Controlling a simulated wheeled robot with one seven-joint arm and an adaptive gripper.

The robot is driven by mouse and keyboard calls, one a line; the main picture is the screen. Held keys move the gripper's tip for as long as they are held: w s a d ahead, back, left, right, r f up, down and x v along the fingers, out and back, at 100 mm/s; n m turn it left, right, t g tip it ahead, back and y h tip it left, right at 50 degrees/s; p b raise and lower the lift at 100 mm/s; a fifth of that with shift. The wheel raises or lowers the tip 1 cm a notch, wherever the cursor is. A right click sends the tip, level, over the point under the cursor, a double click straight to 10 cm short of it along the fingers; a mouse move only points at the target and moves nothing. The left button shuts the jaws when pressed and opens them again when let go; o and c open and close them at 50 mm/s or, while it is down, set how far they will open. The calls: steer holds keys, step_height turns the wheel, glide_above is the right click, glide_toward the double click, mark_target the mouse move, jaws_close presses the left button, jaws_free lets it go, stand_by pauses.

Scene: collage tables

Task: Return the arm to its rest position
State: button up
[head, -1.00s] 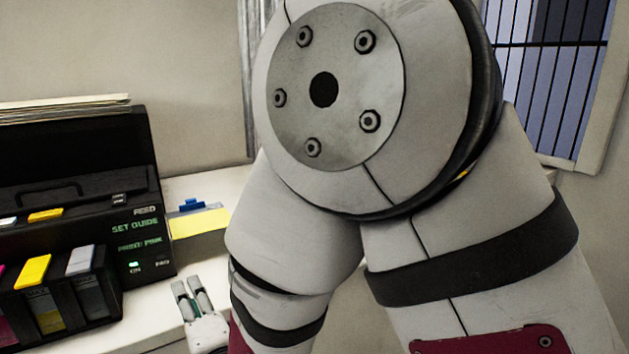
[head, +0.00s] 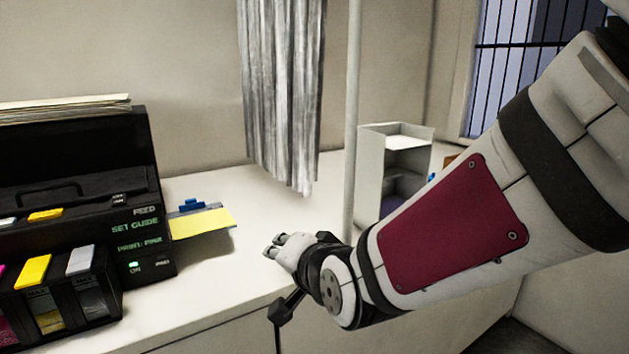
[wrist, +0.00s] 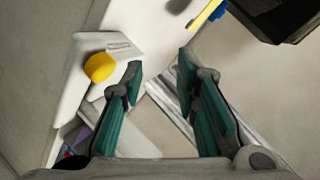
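My gripper (head: 275,245) is at the end of my arm, which reaches in from the right in the head view. It is over or near the front edge of the white counter (head: 262,205), to the right of the yellow sheet. In the wrist view the two teal-padded fingers of my gripper (wrist: 160,65) stand apart with nothing between them. The fingers are small in the head view, and part of the counter is hidden behind my arm.
A black printer (head: 160,235) with ink cartridges stands at left. A yellow sheet (head: 203,222) with a blue clip lies beside it. A grey curtain (head: 282,90), a pole (head: 352,120) and a small white shelf (head: 371,165) stand behind. A yellow rounded thing (wrist: 99,67) shows in the wrist view.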

steer(key=s+d+r+n+g+h, duration=0.25)
steer(key=s+d, duration=0.25)
steer(key=d, duration=0.6)
steer(key=s+d+f+n+g+h, duration=0.1)
steer(key=s+d+g, duration=0.1)
steer(key=s+d, duration=0.4)
steer(key=s+d+n+g+h, duration=0.1)
steer(key=s+d+g+h, duration=0.1)
steer(key=s+d, duration=0.5)
steer(key=shift+s+f+n+g, duration=0.35)
steer(key=shift+s+g, duration=0.1)
steer(key=shift+s, duration=2.2)
